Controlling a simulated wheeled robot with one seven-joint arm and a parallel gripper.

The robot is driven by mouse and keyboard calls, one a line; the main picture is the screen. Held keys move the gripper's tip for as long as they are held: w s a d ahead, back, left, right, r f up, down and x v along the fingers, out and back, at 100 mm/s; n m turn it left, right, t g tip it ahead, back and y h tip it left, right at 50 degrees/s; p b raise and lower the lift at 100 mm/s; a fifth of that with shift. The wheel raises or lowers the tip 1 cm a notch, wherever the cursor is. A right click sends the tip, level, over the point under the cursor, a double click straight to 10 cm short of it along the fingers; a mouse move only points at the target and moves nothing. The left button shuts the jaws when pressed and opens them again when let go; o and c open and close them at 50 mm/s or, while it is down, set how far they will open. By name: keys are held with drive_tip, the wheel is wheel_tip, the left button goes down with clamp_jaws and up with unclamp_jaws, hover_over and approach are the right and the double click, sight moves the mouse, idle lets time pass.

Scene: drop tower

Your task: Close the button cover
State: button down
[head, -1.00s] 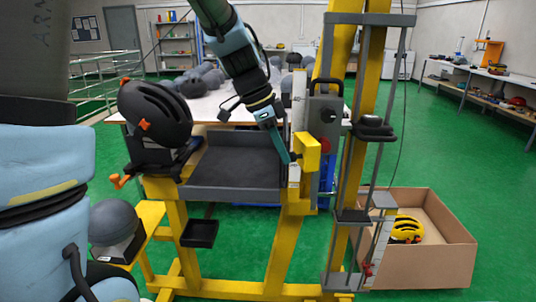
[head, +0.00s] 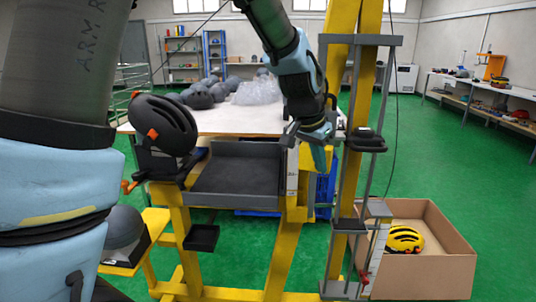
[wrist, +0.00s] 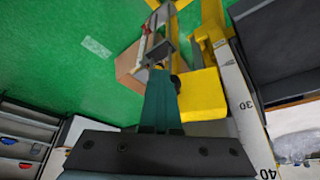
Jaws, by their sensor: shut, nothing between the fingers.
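The yellow button cover (head: 308,162) is on the drop tower's frame, right of the white scale strip, partly hidden behind my gripper. In the wrist view, a yellow block that looks like the cover (wrist: 203,97) is just right of my fingers. My gripper (head: 319,164) is shut and empty, pointing down in front of the cover; its teal fingers show in the wrist view (wrist: 160,90). I cannot tell if they touch the cover. The grey control box and red button are hidden behind my arm, so how far the cover is closed cannot be told.
A black helmet (head: 162,124) sits left of a dark grey tray (head: 240,188). A cardboard box (head: 425,270) with a yellow helmet (head: 405,239) stands at lower right.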

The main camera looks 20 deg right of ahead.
sight(330, 160)
drive_tip(key=shift+w+d, duration=0.15)
drive_tip(key=shift+d, duration=1.45)
drive_tip(key=shift+w, duration=0.1)
